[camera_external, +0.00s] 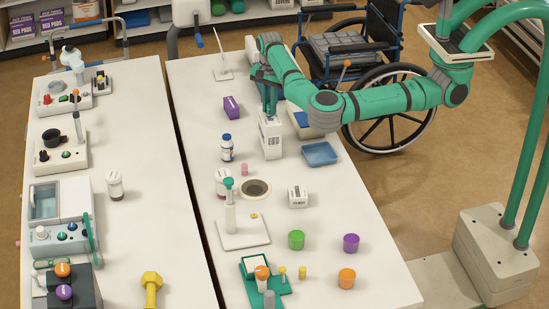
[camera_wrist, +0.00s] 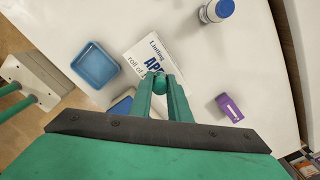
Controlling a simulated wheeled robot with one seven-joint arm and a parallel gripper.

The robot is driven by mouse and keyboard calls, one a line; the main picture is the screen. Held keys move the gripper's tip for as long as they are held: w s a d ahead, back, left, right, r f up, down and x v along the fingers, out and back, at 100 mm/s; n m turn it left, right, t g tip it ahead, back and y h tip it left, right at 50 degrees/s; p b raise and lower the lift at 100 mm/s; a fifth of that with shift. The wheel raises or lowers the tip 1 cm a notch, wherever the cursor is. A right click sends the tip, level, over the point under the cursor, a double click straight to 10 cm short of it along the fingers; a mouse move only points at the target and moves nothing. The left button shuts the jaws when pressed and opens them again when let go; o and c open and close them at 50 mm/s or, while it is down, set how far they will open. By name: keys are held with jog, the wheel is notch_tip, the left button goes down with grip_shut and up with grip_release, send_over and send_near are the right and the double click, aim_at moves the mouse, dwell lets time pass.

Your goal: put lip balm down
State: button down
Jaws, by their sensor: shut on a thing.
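My gripper (camera_external: 268,106) is above the table, directly over a tall white box (camera_external: 270,140) with a barcode. In the wrist view my gripper (camera_wrist: 161,78) is shut on a small green cylinder, the lip balm (camera_wrist: 160,84), with its round end showing between the fingertips. The printed side of the white box (camera_wrist: 143,60) lies just beyond the fingertips in that view. I cannot tell whether the lip balm touches the box. In the outside view the fingers hide the lip balm.
A blue tray (camera_external: 320,153) is right of the box, a purple carton (camera_external: 231,107) and a white bottle with a blue cap (camera_external: 227,148) left. A tape roll (camera_external: 255,189) and small white box (camera_external: 298,196) stand nearer. Bare tabletop lies between them. A wheelchair (camera_external: 365,70) stands behind.

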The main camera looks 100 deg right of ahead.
jog(key=shift+f, duration=0.3)
jog(key=c, duration=1.7)
grip_release()
jog(key=shift+o, duration=0.2)
jog(key=shift+r, duration=0.1)
notch_tip(320, 180, up, 12)
jog(key=shift+r, duration=0.1)
